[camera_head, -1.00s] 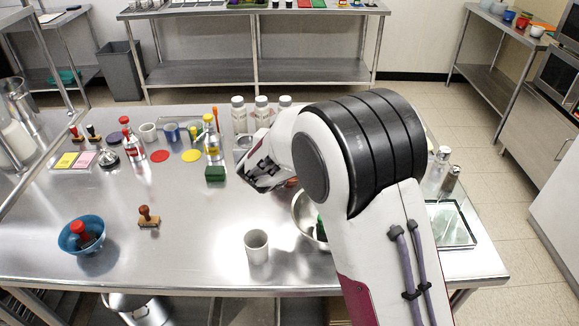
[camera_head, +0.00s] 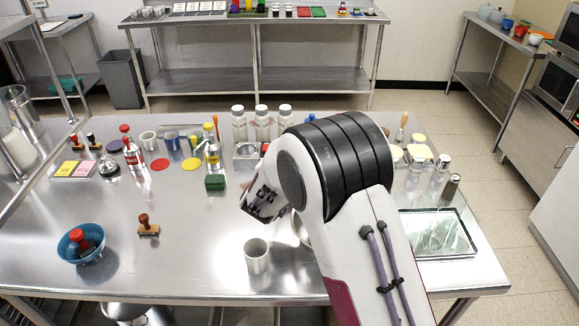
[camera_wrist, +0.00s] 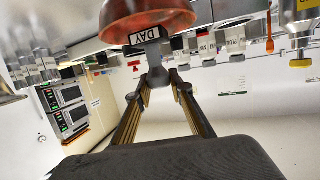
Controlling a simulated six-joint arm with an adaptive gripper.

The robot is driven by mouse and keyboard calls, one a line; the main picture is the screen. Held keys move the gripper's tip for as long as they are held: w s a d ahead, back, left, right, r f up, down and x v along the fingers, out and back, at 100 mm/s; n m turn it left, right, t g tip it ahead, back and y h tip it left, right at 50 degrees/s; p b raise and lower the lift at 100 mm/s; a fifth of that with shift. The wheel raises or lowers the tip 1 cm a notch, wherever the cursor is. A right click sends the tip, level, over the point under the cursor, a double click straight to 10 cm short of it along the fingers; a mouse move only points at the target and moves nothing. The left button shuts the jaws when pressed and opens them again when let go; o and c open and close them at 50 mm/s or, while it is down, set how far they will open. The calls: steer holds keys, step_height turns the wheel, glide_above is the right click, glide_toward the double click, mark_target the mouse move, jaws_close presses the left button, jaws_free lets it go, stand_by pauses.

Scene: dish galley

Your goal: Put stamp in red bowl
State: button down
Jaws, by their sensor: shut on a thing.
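My gripper (camera_wrist: 158,82) is shut on a dark stamp (camera_wrist: 152,58) with a white "DAY" label, seen in the wrist view. A red bowl (camera_wrist: 150,16) shows at the top of that view, which is turned with the tabletop upward. The stamp's labelled end overlaps the bowl's edge in the picture; whether it touches or is inside cannot be told. In the head view my gripper (camera_head: 264,204) hangs above the middle of the table, its tips facing away, and the arm hides the held stamp and the red bowl.
A white mug (camera_head: 256,262) stands close in front of my gripper. A metal bowl (camera_head: 300,228) is partly hidden by my arm. A blue bowl (camera_head: 72,250) holds a red-knobbed stamp, and a wooden stamp (camera_head: 148,230) stands nearby. Bottles (camera_head: 240,125) line the back.

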steer(key=shift+f, duration=1.85)
steer(key=shift+f, duration=0.2)
steer(key=c, duration=1.8)
jaws_free()
steer(key=shift+r, duration=0.15)
